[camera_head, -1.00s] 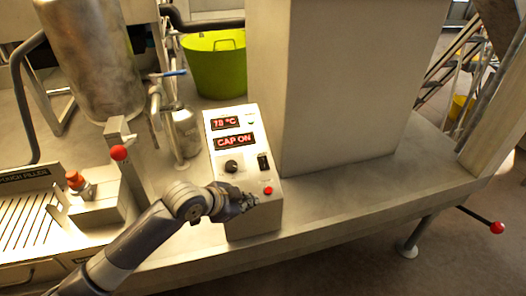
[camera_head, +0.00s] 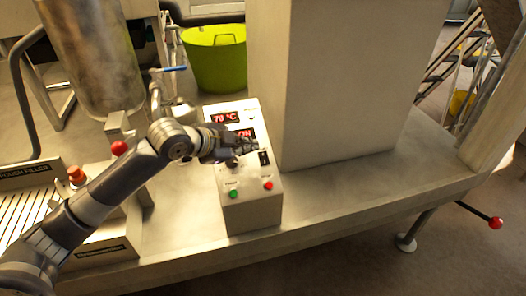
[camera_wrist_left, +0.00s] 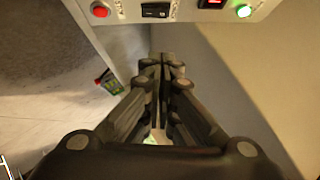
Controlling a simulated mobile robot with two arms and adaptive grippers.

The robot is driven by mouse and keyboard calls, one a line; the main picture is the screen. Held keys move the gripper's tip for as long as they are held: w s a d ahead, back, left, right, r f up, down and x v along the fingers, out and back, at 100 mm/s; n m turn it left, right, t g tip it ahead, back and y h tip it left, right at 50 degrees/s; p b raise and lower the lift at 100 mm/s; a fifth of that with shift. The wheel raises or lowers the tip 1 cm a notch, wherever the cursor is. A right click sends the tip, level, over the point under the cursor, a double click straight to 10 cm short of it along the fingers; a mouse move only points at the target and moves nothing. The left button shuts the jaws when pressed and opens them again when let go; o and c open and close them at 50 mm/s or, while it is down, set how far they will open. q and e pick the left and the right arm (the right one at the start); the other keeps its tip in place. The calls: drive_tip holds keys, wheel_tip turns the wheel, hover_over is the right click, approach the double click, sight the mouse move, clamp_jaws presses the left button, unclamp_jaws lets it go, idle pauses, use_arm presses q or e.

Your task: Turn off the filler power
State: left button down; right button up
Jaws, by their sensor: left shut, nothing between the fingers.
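The filler's control box (camera_head: 250,212) stands on the metal bench, its sloped panel carrying two red displays, a dark knob, a black rocker switch (camera_head: 264,158), a green button (camera_head: 233,194) and a red button (camera_head: 268,186). The upper display (camera_head: 225,118) reads 78 °C; the lower one is partly covered by my left gripper (camera_head: 254,145). That gripper is shut and empty, its tips over the panel just above the rocker switch in the picture; contact cannot be told. In the left wrist view the switch (camera_wrist_left: 155,10) is at the top edge, beyond the shut fingertips (camera_wrist_left: 163,58).
A large metal column (camera_head: 340,90) stands right of the box. A green tub (camera_head: 217,65) is behind it. A steel tank (camera_head: 90,55) and a red-knobbed lever (camera_head: 120,148) stand to the left. The bench front right of the box is clear.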

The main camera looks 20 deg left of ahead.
use_arm(q)
drive_tip(key=p, duration=0.2)
hover_over(263, 162)
drive_tip(key=s+d, duration=0.1)
drive_tip(key=s, duration=0.2)
wheel_tip(263, 162, down, 5)
drive_tip(key=shift+w+a+f, duration=0.15)
drive_tip(key=shift+w+f, duration=0.9)
drive_tip(key=shift+f, duration=0.1)
drive_tip(key=shift+w+a+f+p, duration=0.3)
drive_tip(key=shift+f, duration=0.3)
drive_tip(key=shift+w+a+f+b, duration=0.15)
drive_tip(key=shift+w+f+b, duration=0.1)
drive_tip(key=shift+b, duration=0.15)
drive_tip(key=shift+s, duration=0.15)
drive_tip(key=shift+s+d+f+p, duration=0.25)
drive_tip(key=shift+s+d+p, duration=0.2)
drive_tip(key=shift+s+p, duration=0.1)
drive_tip(key=shift+w+r, duration=0.1)
